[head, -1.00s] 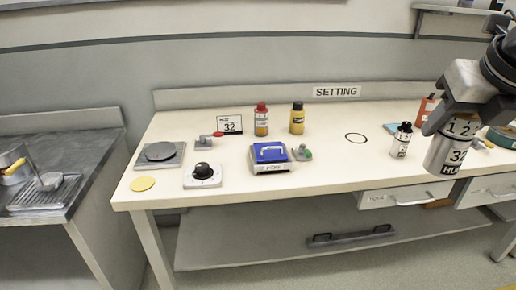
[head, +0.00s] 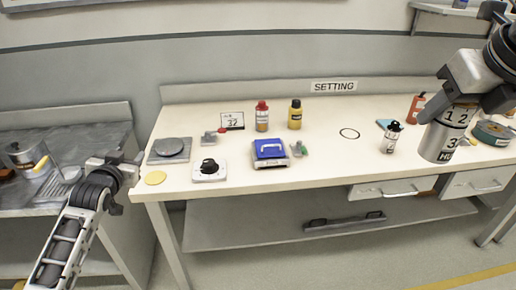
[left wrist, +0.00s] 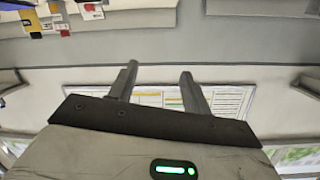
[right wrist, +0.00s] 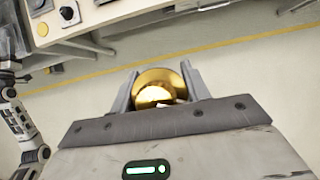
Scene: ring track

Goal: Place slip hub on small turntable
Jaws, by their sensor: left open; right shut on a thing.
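My right gripper (head: 462,98) is shut on the slip hub (head: 440,140), a pale grey cylinder with dark lettering, held in the air in front of the bench's right part. In the right wrist view a rounded gold part (right wrist: 160,88) shows between the fingers. My left gripper (head: 126,166) is at the bench's left front corner, near the turntable. The left wrist view shows its two fingers (left wrist: 157,88) apart and empty.
A yellow disc (head: 155,178), a white dial box (head: 209,170), a blue-topped box (head: 270,152) and red and yellow bottles (head: 295,115) stand on the bench (head: 330,170). The bench's middle front is clear.

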